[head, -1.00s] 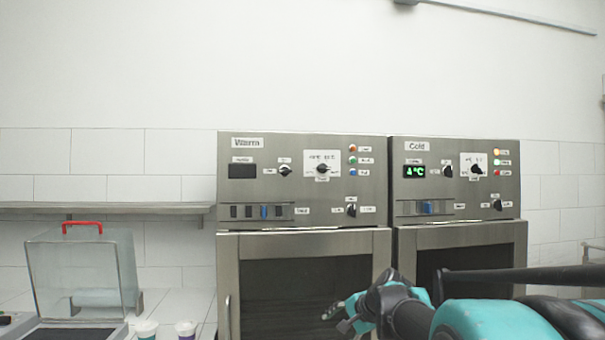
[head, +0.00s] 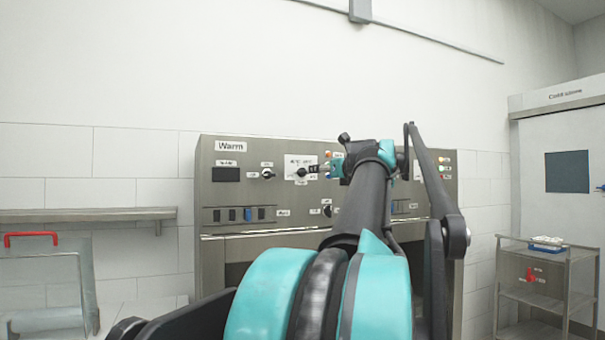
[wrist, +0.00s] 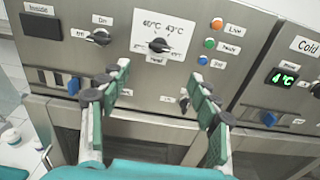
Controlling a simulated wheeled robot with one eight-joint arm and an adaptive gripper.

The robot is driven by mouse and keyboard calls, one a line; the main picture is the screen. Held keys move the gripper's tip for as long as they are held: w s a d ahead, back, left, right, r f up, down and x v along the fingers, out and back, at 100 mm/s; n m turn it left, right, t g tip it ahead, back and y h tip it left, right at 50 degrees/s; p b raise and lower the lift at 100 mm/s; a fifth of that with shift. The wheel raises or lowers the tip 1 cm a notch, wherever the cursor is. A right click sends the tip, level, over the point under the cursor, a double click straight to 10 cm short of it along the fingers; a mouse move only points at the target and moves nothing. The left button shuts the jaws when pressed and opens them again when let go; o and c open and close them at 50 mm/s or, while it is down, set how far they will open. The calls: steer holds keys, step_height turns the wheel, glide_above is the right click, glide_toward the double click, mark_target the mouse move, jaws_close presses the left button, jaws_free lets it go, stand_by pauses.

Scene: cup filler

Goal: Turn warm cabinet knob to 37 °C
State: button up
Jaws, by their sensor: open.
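The warm cabinet (head: 215,212) is a steel unit labelled Warm, and its small display (head: 226,174) is dark. Its black temperature knob (head: 301,172) sits on a white scale plate. In the wrist view the knob (wrist: 158,45) shows in full under marks that look like 40 °C and 43 °C; its exact setting is hard to read. My gripper (wrist: 158,82) is open and empty, its green-padded fingers spread left and right below the knob in the picture. The knob lies beyond the fingertips, in line with the gap. In the head view my arm hides the cabinet's right side.
An On knob (wrist: 99,37) is left of the scale plate. Coloured lights (wrist: 209,43) are on its right. The cold cabinet's display (wrist: 285,78) reads 4 °C. A shelf (head: 80,214) and clear box (head: 45,285) stand left. A steel cart (head: 540,275) stands right.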

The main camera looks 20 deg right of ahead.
mark_target(305, 172)
steer(key=w, duration=1.5)
steer(key=shift+a, duration=0.25)
steer(key=shift+c, duration=0.6)
steer(key=c, duration=1)
steer(key=shift+c, duration=0.2)
